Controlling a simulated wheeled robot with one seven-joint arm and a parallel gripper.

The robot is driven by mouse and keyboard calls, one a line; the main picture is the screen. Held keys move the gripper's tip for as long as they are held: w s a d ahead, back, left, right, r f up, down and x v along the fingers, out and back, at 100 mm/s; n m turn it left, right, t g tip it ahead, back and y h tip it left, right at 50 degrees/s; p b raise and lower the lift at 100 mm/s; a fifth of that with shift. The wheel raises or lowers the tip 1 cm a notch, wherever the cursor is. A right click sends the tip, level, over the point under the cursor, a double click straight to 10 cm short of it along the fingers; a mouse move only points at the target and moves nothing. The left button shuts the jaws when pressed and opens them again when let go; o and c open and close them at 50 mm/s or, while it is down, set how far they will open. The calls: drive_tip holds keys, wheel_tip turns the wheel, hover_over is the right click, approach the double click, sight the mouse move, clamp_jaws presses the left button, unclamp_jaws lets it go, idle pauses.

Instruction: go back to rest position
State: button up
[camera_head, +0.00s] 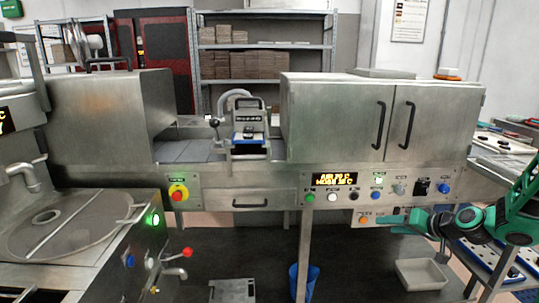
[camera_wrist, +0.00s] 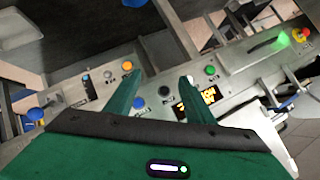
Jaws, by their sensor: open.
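My gripper (camera_head: 398,224) is at the right of the head view, on my green arm, in front of the lower part of the control panel (camera_head: 400,198). In the wrist view my gripper (camera_wrist: 157,82) shows two green fingers spread apart with nothing between them. Past the fingers the panel shows tilted, with a blue button (camera_wrist: 164,91) and an amber display (camera_wrist: 200,100). The gripper appears apart from the panel, but the exact gap is hard to tell.
A steel cabinet (camera_head: 340,118) stands above the panel. A round basin machine (camera_head: 75,225) is at the left, with a glowing green button (camera_head: 155,219). A grey tray (camera_head: 422,274) and a blue bin (camera_head: 311,282) are low down. A perforated blue-edged table (camera_head: 490,262) is near my arm.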

drive_tip(key=s+r+m+g+h, duration=0.1)
drive_tip(key=s+r+g, duration=0.1)
drive_tip(key=s, duration=1.1)
drive_tip(key=s+d+r+m+g+h, duration=0.1)
drive_tip(key=s+g, duration=0.4)
drive_tip(key=s, duration=0.9)
drive_tip(key=s+r+m+g+h, duration=0.1)
drive_tip(key=s+r+g+h, duration=0.1)
drive_tip(key=s, duration=1.1)
wheel_tip(320, 180, up, 2)
drive_tip(key=shift+s+d+r+m+g+h, duration=0.15)
drive_tip(key=shift+s+d+m+g+h, duration=0.2)
drive_tip(key=shift+g, duration=0.45)
drive_tip(key=shift+a, duration=0.1)
drive_tip(key=shift+w+f, duration=0.25)
drive_tip(key=shift+w, duration=0.35)
